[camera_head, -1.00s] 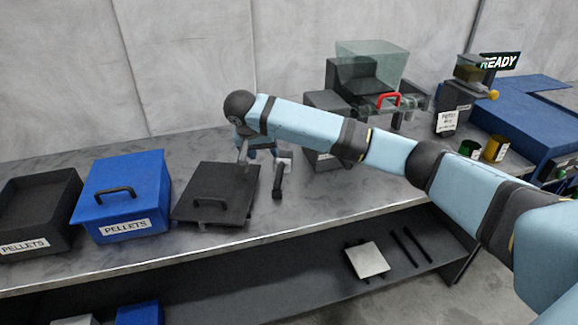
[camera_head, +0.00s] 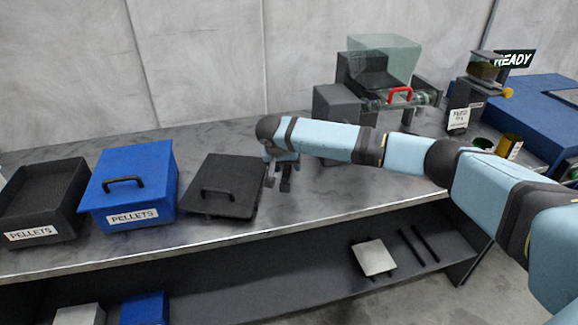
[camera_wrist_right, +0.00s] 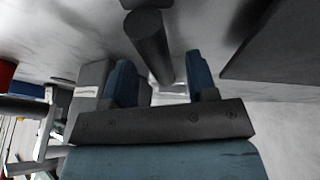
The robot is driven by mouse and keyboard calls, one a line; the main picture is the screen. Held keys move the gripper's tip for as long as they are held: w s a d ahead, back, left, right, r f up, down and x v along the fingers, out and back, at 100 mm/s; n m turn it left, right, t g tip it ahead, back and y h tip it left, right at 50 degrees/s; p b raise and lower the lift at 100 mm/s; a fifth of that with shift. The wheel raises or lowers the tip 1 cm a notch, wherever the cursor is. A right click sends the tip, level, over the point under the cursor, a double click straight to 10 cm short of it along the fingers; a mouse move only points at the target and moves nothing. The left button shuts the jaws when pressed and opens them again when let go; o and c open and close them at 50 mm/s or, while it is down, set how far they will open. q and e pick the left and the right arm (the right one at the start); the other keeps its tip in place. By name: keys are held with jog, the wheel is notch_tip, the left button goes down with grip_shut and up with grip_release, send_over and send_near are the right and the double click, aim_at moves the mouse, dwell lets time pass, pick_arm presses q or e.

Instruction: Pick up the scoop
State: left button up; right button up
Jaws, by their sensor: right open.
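The scoop shows in the right wrist view as a dark round handle (camera_wrist_right: 150,42) with a pale part at its lower end. My right gripper (camera_head: 278,184) is open, pointing down low over the bench, just right of the black lid. In the wrist view the handle runs into the gap between the two blue fingers of this gripper (camera_wrist_right: 158,64); I cannot tell whether either finger touches it. In the head view the gripper and arm mostly hide the scoop. My left gripper is not in view.
The black lid (camera_head: 238,174) with a handle lies close left of the gripper. A blue PELLETS box (camera_head: 150,190) and an open black PELLETS bin (camera_head: 68,212) stand further left. A grey machine with a red handle (camera_head: 400,92) stands behind my right arm. The bench front (camera_head: 310,208) is clear.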

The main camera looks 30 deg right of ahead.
jog(key=shift+x, duration=0.85)
jog(key=shift+c, duration=0.5)
grip_shut()
